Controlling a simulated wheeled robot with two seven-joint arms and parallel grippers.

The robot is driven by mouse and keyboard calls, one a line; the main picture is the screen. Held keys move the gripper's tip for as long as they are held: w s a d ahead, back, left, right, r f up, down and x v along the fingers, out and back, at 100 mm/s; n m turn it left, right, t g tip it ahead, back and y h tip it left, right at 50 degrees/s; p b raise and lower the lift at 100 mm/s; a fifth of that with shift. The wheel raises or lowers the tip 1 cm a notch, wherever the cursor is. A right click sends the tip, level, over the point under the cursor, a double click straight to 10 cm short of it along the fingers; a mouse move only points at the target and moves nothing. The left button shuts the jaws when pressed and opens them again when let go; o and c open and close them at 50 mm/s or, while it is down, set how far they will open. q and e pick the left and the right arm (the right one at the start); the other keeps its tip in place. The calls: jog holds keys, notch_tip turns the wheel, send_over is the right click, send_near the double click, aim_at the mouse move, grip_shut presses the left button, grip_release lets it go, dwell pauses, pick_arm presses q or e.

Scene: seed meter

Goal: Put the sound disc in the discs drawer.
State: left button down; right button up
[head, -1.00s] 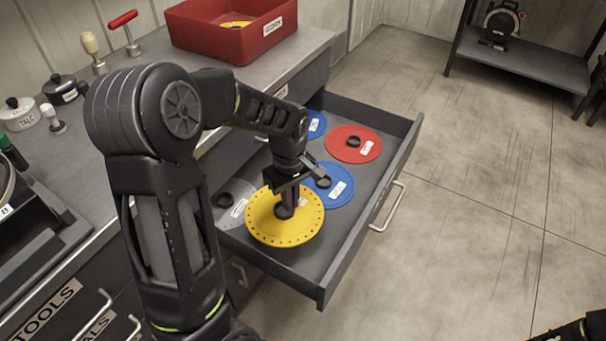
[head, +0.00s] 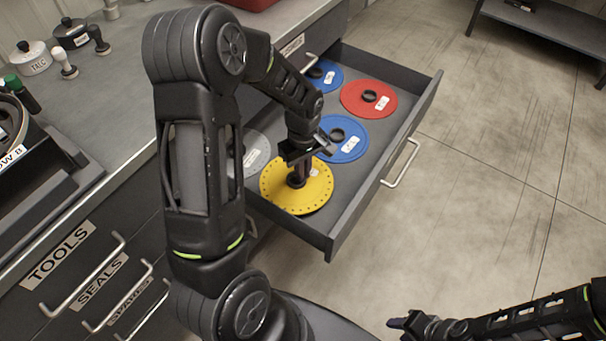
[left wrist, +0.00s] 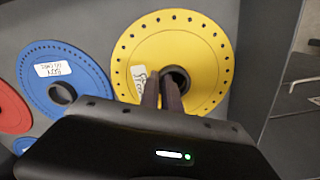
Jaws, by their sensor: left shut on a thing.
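The yellow disc (head: 316,196), with a ring of small holes and a white label, is in the open discs drawer (head: 347,213), at its near end. My left gripper (head: 298,178) is over it, shut on its dark central hub. In the left wrist view the fingers (left wrist: 163,90) meet the hub of the yellow disc (left wrist: 200,50), which looks flat to the drawer floor; I cannot tell if it touches. My right gripper (head: 402,323) is at the lower right, away from the drawer, its jaws too small to judge.
The drawer also holds blue discs (head: 352,147), a red disc (head: 377,105) and a grey disc (head: 255,148). The drawer front with its handle (head: 401,163) juts over clear floor. A red bin (head: 250,3) and a talc pot (head: 30,60) stand on the bench.

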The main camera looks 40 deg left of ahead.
pick_arm(q)
jog(key=shift+f, duration=1)
jog(key=shift+f, duration=0.2)
jog(key=c, duration=1.6)
grip_release()
jog(key=shift+r, duration=0.1)
notch_tip(320, 180, up, 12)
jog(key=shift+r+p, duration=0.15)
jog(key=shift+p, duration=0.3)
